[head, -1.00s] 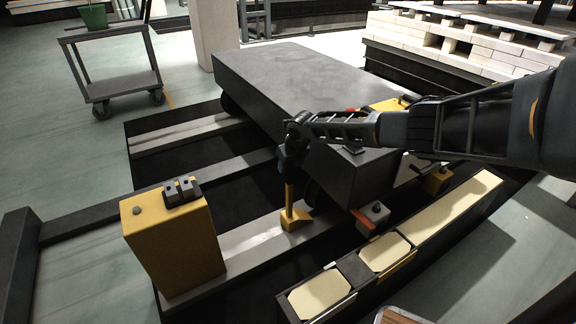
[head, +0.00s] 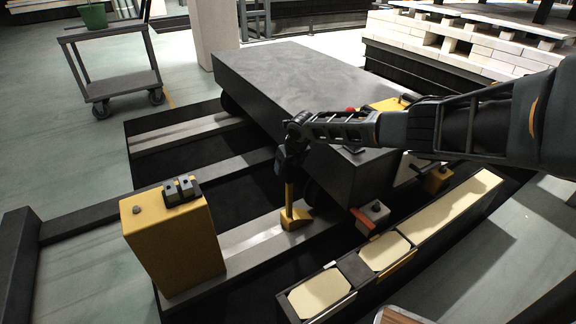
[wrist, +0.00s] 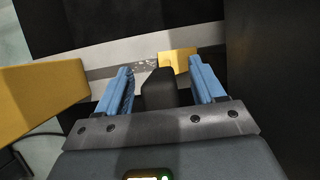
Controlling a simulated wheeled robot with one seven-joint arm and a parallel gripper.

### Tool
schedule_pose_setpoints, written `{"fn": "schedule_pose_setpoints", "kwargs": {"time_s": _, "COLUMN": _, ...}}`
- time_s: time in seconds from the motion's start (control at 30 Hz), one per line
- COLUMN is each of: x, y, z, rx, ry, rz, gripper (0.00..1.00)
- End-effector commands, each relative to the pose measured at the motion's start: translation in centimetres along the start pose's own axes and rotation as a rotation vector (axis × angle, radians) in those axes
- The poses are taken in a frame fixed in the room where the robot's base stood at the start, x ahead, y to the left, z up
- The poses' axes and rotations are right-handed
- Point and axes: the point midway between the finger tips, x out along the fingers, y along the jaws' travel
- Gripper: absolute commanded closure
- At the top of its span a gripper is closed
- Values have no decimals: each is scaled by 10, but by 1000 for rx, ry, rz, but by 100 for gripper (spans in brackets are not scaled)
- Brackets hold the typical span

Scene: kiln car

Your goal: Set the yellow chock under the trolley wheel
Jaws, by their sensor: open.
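The yellow chock (head: 295,221) sits on the pale rail close to the dark wheel (head: 315,193) under the grey trolley (head: 300,85). I cannot tell whether chock and wheel touch. My gripper (head: 287,174) is over the top of this handle, pointing down. In the wrist view, its blue fingers (wrist: 158,66) are apart, one on each side of the handle's dark top (wrist: 158,90), with gaps showing. The chock's yellow body (wrist: 178,62) shows beyond, partly hidden by the handle and right finger.
A yellow box post (head: 172,245) stands on the rail at left and also shows in the wrist view (wrist: 40,88). A grey box with an orange lever (head: 363,218) and a trough of cream blocks (head: 385,252) lie at right. The rail between post and chock is clear.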

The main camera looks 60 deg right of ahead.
Motion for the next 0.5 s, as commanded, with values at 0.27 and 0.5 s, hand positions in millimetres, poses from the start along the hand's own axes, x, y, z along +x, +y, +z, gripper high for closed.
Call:
{"fn": "schedule_pose_setpoints", "kwargs": {"time_s": 0.27, "x": -9, "y": 0, "z": 2, "rx": 0, "ry": -2, "rz": 0, "gripper": 32}}
{"fn": "schedule_pose_setpoints", "kwargs": {"time_s": 0.5, "x": -16, "y": 0, "z": 2, "rx": 0, "ry": -1, "rz": 0, "gripper": 32}}
